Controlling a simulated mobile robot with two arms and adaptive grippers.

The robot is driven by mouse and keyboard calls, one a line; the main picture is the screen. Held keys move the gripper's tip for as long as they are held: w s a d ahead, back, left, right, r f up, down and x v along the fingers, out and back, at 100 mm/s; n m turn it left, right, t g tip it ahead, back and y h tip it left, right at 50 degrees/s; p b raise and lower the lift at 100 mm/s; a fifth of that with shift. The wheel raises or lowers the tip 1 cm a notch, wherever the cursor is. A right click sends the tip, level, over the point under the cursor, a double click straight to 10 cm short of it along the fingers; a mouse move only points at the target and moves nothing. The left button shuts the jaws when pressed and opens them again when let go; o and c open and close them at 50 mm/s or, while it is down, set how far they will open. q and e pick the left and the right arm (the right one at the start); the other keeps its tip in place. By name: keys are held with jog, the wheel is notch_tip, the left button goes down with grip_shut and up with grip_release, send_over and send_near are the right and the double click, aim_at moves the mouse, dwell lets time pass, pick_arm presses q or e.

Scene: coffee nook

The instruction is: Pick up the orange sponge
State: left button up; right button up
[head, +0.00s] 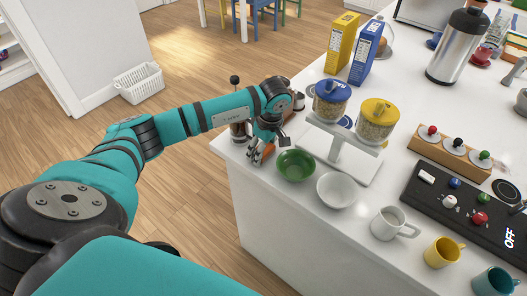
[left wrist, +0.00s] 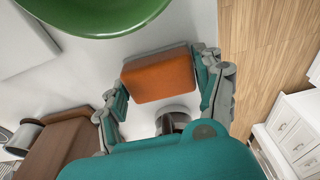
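The orange sponge (left wrist: 162,78) lies between the two fingers of my left gripper (left wrist: 160,80) in the left wrist view. One finger is close along each side of it, and I cannot tell whether both press on it. In the head view my left gripper (head: 258,153) points down at the counter's left corner, left of the green bowl. There a bit of the sponge (head: 268,150) shows beside the fingers, mostly hidden. I cannot tell whether it touches the counter. My right gripper is not in view.
The green bowl (head: 295,165) sits close to my left gripper, with a white bowl (head: 337,190) beyond it. A white stand (head: 350,152) with two lidded jars is behind them. The counter edge drops to the wooden floor (head: 195,195) on the left.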

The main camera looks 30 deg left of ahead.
pick_arm(q)
jog(key=c, duration=0.3)
jog(key=shift+r, duration=0.1)
jog(key=shift+r, duration=0.55)
jog(key=shift+c, duration=0.2)
notch_tip(320, 180, up, 17)
jog(key=b, duration=0.3)
jog(key=shift+b, duration=0.3)
jog(key=shift+f, duration=0.15)
